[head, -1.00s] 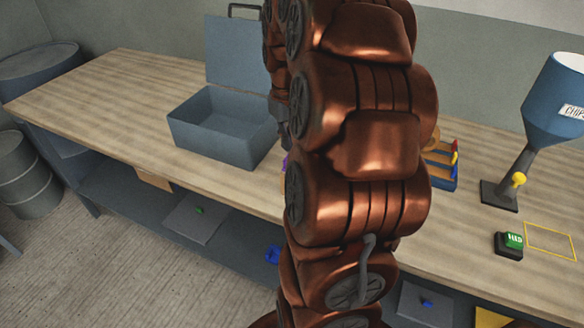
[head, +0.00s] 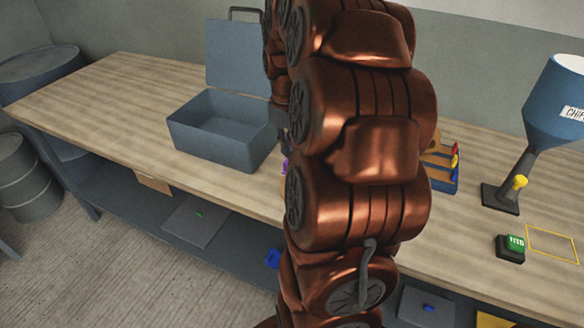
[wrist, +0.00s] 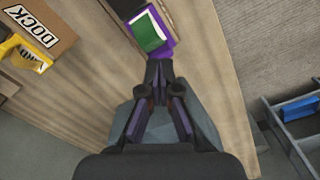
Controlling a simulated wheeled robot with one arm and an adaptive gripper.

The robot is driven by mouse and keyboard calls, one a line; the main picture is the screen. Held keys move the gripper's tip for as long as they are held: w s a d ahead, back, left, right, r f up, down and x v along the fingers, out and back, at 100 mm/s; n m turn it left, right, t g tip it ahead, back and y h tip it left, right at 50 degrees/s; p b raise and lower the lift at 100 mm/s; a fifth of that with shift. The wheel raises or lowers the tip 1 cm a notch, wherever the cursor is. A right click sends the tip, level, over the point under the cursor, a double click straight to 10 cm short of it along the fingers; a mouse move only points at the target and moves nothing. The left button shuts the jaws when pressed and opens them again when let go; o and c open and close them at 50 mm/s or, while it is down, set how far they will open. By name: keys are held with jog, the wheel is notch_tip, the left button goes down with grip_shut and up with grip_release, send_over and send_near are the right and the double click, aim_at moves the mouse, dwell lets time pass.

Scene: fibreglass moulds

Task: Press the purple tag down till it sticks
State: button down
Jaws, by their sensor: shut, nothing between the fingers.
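In the head view, only a sliver of purple (head: 286,166) shows beside my arm.
An open blue-grey box (head: 221,132) stands on the bench (head: 110,100). A blue hopper (head: 556,100) and green button (head: 515,243) stand right.

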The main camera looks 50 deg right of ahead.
aim_at(288, 161)
jog(key=shift+f+b, duration=0.6)
jog(key=shift+f, duration=0.5)
dwell(1.3)
dwell(0.4)
jog(key=shift+r+p, duration=0.8)
jog(key=shift+r, duration=2.75)
